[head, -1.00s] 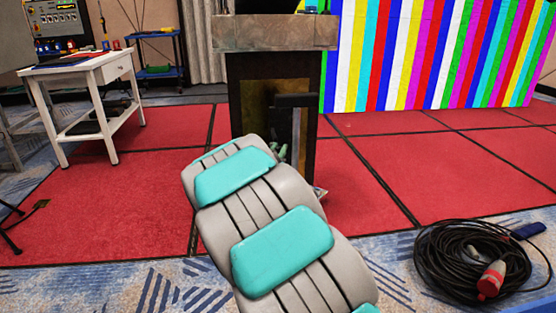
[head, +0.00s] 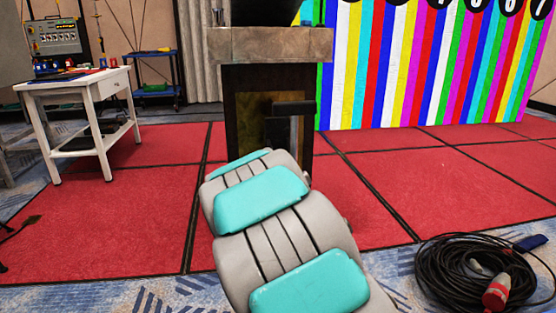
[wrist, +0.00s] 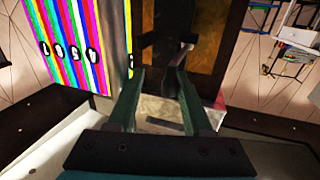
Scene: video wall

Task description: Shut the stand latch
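The stand (head: 325,90) is a dark cabinet with a grey stone-like top, straight ahead in the head view. On its front, beside a brownish panel (head: 252,110), a dark bar (head: 293,108) sticks out; it looks like the latch. My gripper is hidden behind my grey and teal arm in the head view. In the wrist view my gripper (wrist: 160,75) is open, its two green fingers apart, pointing at the stand's front. A dark piece (wrist: 178,55) shows just past the fingertips; I cannot tell if they touch it. I see nothing held.
A white table (head: 75,85) stands at the left. A striped video wall (head: 420,75) is behind at the right. A coiled black cable (head: 450,265) with a red plug lies on the floor at lower right. The red floor (head: 370,165) around the stand is mostly clear.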

